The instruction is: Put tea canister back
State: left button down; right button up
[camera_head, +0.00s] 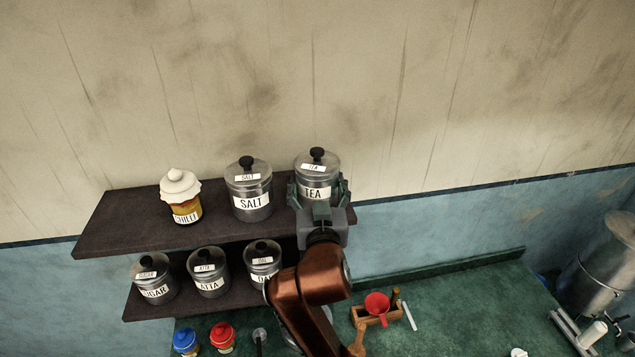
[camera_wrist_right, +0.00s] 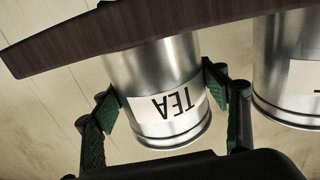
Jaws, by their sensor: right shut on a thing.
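The tea canister (camera_head: 315,170) is a metal cylinder with a black-knobbed lid and a white TEA label. It stands upright at the right end of the upper shelf (camera_head: 120,225), right of the salt canister (camera_head: 249,190). My right gripper (camera_head: 318,192) is shut on the tea canister from the front, one finger on each side. In the right wrist view the tea canister (camera_wrist_right: 160,85) appears upside down between the fingers (camera_wrist_right: 162,98), and the shelf edge (camera_wrist_right: 90,38) hides its base. I cannot tell whether the base touches the shelf. My left gripper is not in view.
A chilli jar (camera_head: 181,197) stands left on the upper shelf. Sugar (camera_head: 154,279), atta (camera_head: 208,273) and another canister (camera_head: 262,260) stand on the lower shelf (camera_head: 150,307). A green counter (camera_head: 450,300) holds a wooden box with a red funnel (camera_head: 377,304). A metal vessel (camera_head: 605,262) is far right.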

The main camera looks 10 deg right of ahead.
jog(key=shift+f, duration=0.15)
jog(key=o, duration=1.1)
jog(key=shift+c, duration=0.2)
jog(key=o, duration=0.4)
jog(key=shift+c, duration=0.2)
